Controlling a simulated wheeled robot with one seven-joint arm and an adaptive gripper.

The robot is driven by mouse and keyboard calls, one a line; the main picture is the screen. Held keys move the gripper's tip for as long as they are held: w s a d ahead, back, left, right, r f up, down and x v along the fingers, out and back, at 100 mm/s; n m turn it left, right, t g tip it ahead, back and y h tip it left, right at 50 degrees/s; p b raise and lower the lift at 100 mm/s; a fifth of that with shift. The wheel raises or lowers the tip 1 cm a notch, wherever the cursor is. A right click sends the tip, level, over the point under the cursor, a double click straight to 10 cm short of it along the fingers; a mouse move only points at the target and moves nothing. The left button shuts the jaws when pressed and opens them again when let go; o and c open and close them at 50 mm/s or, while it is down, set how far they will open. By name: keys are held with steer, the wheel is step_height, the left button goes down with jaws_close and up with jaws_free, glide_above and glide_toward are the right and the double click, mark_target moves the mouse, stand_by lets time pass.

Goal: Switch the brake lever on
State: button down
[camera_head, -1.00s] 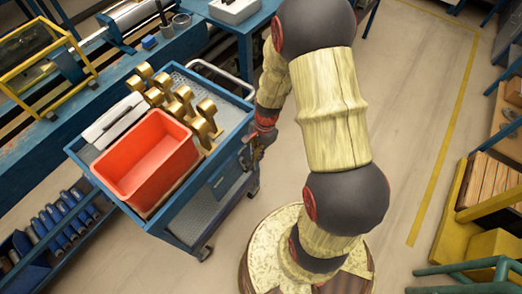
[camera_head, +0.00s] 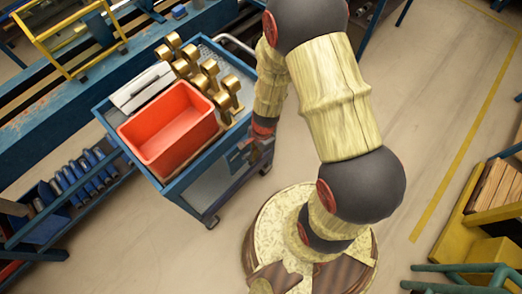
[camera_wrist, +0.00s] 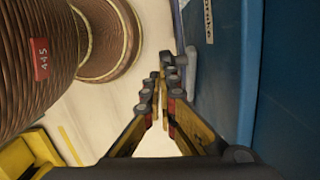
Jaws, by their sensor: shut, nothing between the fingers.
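A blue cart (camera_head: 207,186) stands left of my arm in the head view. Its blue side panel (camera_wrist: 226,75) fills the right of the wrist view. A grey lever (camera_wrist: 191,72) sticks out from that panel, below a pale label (camera_wrist: 208,20) whose text is hard to read. My gripper (camera_wrist: 164,80) is shut and empty. Its fingertips are just left of the lever in the wrist view; I cannot tell whether they touch it. In the head view my gripper (camera_head: 249,154) is small and dark beside the cart's right side, and the lever cannot be made out.
The cart carries a red bin (camera_head: 170,125), several brass-coloured parts (camera_head: 207,75) and a pale flat case (camera_head: 142,87). A blue bench (camera_head: 45,125) runs along the left. A yellow-framed wooden stack (camera_head: 490,195) stands at the right. The floor between is clear.

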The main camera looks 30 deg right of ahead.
steer(key=shift+s+a+f, duration=0.1)
steer(key=shift+a+f, duration=0.15)
steer(key=shift+a, duration=0.1)
steer(key=shift+r, duration=0.1)
stand_by(0.4)
steer(key=s+a+r+p, duration=0.2)
steer(key=a+r+p, duration=0.1)
steer(key=r+p, duration=0.4)
step_height(320, 180, up, 4)
steer(key=shift+f, duration=0.1)
stand_by(0.6)
